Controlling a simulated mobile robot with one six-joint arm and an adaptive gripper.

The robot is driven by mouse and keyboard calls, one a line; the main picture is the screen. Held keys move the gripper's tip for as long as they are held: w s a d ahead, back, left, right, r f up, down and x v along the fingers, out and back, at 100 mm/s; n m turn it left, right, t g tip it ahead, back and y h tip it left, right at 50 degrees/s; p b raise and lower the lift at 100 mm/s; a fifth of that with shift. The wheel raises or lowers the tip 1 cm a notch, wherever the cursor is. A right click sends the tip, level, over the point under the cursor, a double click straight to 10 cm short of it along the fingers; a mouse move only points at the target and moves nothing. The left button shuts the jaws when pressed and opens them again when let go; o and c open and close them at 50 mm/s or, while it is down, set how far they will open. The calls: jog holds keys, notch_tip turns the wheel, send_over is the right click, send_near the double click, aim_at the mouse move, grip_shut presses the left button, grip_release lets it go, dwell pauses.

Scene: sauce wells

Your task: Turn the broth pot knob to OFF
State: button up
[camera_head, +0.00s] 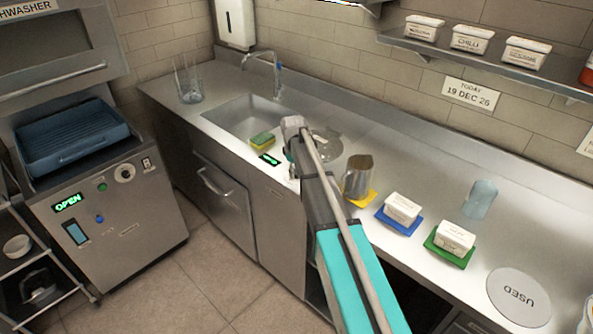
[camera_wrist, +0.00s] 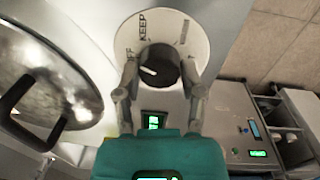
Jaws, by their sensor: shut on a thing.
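The broth pot knob (camera_wrist: 157,66) is black and round with a white pointer mark towards the left in the wrist view. It sits on a round white dial plate (camera_wrist: 193,40) that reads KEEP at the upper left; another label by the left finger is partly hidden. My gripper (camera_wrist: 160,75) is shut on the knob, one finger on each side. A lidded metal pot (camera_wrist: 45,75) with a dark handle fills the left of the wrist view. In the head view its round lid (camera_head: 327,145) is partly behind my arm, and the knob is hidden.
A small green-lit display (camera_head: 270,160) and a sponge (camera_head: 263,140) lie near the sink (camera_head: 235,118).

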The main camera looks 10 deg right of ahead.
jog(key=n, duration=0.5)
jog(key=shift+w, duration=0.1)
dwell(0.3)
jog(key=o, duration=1.1)
jog(key=shift+o, duration=0.3)
